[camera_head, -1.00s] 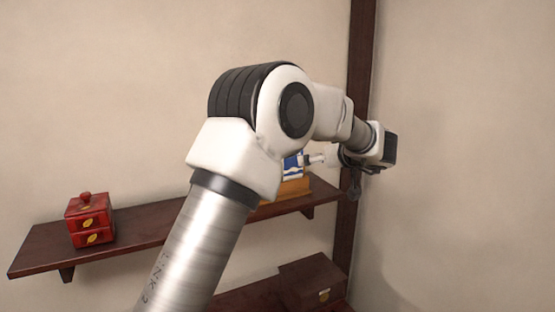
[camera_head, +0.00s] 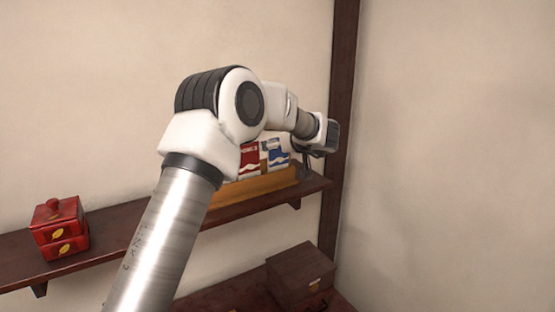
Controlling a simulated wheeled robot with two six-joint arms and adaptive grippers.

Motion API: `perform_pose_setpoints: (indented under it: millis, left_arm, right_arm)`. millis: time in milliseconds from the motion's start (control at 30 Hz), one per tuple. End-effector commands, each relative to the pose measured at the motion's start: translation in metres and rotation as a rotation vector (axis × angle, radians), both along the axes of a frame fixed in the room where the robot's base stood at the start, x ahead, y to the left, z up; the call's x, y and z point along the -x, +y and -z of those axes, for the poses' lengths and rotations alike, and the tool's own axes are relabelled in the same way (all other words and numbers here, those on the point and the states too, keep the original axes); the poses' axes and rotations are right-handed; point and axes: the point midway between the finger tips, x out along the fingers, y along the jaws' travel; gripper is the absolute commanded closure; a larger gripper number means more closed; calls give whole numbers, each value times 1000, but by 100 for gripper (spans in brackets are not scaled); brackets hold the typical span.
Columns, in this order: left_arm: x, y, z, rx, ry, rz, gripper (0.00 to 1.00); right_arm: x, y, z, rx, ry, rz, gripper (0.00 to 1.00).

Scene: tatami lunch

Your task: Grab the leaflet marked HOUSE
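A red-and-white leaflet (camera_head: 249,161) and a blue-and-white leaflet (camera_head: 278,154) stand in a light wooden holder (camera_head: 262,186) at the right part of the wall shelf. Their lettering is too small to read, so I cannot tell which is marked HOUSE. My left arm comes in from the lower left and covers the holder's left end. My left gripper (camera_head: 312,152) is dark and partly hidden behind its wrist, close to the holder's right end. Its fingers are too small and hidden to show their opening. My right gripper is not in view.
The dark wooden shelf (camera_head: 120,243) runs along the wall. A small red drawer box (camera_head: 60,230) stands at its left. A dark wooden box (camera_head: 300,275) sits lower down. A dark post (camera_head: 341,80) rises behind my wrist, with bare wall to its right.

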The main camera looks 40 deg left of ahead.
Motion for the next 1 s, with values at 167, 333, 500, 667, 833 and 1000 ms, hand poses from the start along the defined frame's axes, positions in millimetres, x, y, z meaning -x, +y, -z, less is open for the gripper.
perform_pose_setpoints:
  millis: [167, 333, 500, 667, 833, 1000]
  left_arm:
    - [0, 0, 0, 0, 0, 0, 48]
    - [0, 0, 0, 1, 0, 0, 47]
    - [0, 0, -1, 1, 0, 0, 48]
    - [0, -1, -26, 0, -5, 0, 48]
    - [0, -1, -69, -1, -5, -1, 48]
    - [0, 0, -96, 1, -2, 0, 48]
  right_arm:
    - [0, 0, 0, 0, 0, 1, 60]
    - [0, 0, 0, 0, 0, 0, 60]
    - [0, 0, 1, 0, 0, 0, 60]
    - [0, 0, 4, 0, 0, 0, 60]
    - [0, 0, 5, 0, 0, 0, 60]
    - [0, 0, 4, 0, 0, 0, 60]
